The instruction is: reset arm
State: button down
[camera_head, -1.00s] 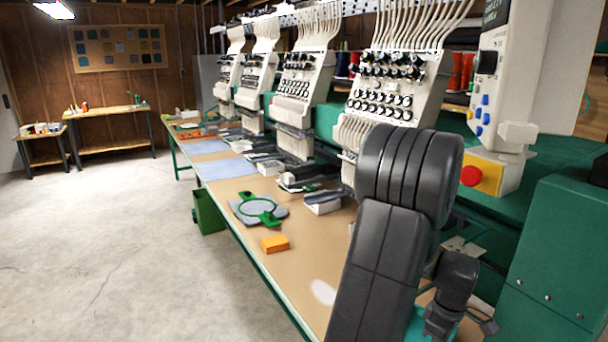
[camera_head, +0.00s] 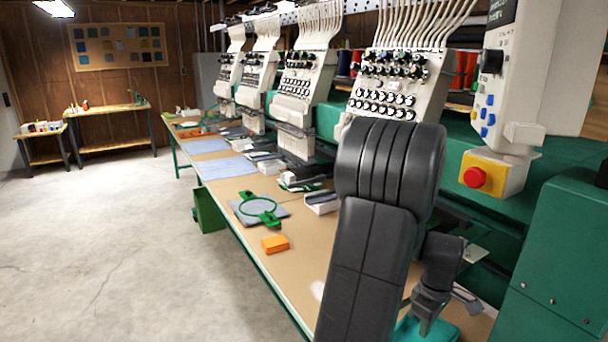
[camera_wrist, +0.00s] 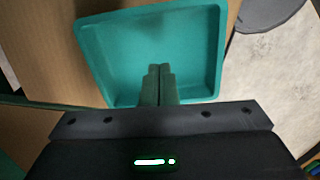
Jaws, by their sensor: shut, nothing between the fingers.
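My gripper (camera_wrist: 160,68) is shut and empty in the wrist view, its two fingers together in front of a teal tray (camera_wrist: 205,20). The tray looks empty where I can see into it, and the fingers cover part of its near wall. I cannot tell how far the fingertips are from its floor. In the head view my dark arm is bent over the right part of the long table. The teal tray (camera_head: 447,333) shows only partly there, at the bottom edge beside my arm, and the fingertips are hard to make out.
A row of embroidery machine heads (camera_head: 384,85) stands along the table (camera_head: 240,205). An orange block (camera_head: 275,244) and a green hoop on grey cloth (camera_head: 258,207) lie left of my arm. A red stop button (camera_head: 475,177) is at right. The concrete floor (camera_head: 120,240) is clear.

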aim_at(406, 323)
notch_tip(406, 323, up, 7)
jog(key=f, duration=0.9)
jog(key=shift+s+d+f, duration=0.2)
jog(key=shift+s+f, duration=0.1)
jog(key=shift+f, duration=0.1)
jog(key=shift+s+d+f, duration=0.1)
jog(key=shift+s+d, duration=0.85)
jog(key=shift+s, duration=0.1)
jog(key=shift+s+d, duration=0.1)
jog(key=shift+s, duration=0.05)
jog(key=w+a, duration=0.6)
jog(key=shift+w+p, duration=0.3)
jog(key=shift+p, duration=0.05)
jog(key=shift+d, duration=0.1)
